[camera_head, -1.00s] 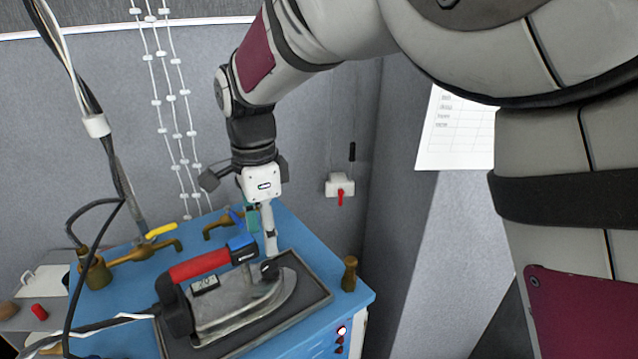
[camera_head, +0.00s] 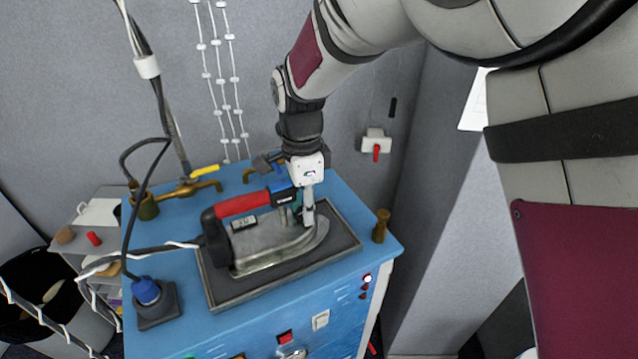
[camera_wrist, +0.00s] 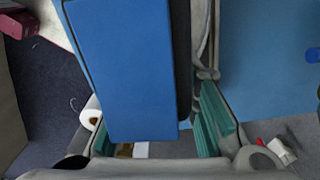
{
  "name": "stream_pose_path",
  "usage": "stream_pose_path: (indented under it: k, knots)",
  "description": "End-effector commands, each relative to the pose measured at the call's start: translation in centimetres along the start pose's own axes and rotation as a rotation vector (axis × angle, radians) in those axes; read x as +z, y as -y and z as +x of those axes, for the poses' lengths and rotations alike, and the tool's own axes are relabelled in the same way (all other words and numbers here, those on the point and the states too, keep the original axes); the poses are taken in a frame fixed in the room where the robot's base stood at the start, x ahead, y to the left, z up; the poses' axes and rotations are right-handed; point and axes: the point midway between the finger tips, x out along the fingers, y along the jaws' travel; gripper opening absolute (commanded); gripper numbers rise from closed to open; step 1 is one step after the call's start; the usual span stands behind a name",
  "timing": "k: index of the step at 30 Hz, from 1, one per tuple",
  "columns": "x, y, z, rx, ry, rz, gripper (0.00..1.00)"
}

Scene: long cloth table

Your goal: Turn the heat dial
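The steam iron (camera_head: 275,247) has a grey metal body, a red handle (camera_head: 243,203) and a blue end cap (camera_head: 281,189). It lies on a dark plate (camera_head: 340,233) on the blue cabinet. My gripper (camera_head: 306,217) points down at the iron's front, close beside the blue cap. I cannot make out the heat dial now; the gripper covers that front area. In the wrist view, the blue cap (camera_wrist: 125,70) fills much of the picture, and the green finger pads stand apart on either side below it. Whether the fingers touch anything is unclear.
Brass taps (camera_head: 192,187) stand behind the iron, and a brass knob (camera_head: 381,226) stands at the cabinet's right corner. A black socket with a blue plug (camera_head: 146,291) is at the left front. Cables hang at the left. A red-levered switch (camera_head: 376,146) is on the wall.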

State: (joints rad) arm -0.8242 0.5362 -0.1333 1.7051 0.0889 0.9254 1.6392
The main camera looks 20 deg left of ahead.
Motion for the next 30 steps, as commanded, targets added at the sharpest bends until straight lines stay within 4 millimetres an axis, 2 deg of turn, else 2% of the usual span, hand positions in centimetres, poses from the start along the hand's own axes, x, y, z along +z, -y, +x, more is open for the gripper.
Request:
stream_pose_path:
  k: [2, 7, 18, 26, 27, 30]
  knots:
    - [0.00, -0.03, 0.01, 0.001, 0.000, 0.000, 0.00]
    - [0.00, -0.05, -0.01, 0.001, 0.000, -0.022, 0.00]
    - [-0.02, 0.00, -0.05, 0.001, -0.006, -0.263, 0.00]
    - [-0.01, 0.03, -0.04, 0.001, -0.006, -0.269, 0.00]
    - [-0.01, 0.03, -0.04, 0.001, -0.006, -0.269, 0.30]
    - [0.00, 0.03, -0.04, 0.001, -0.006, -0.268, 0.49]
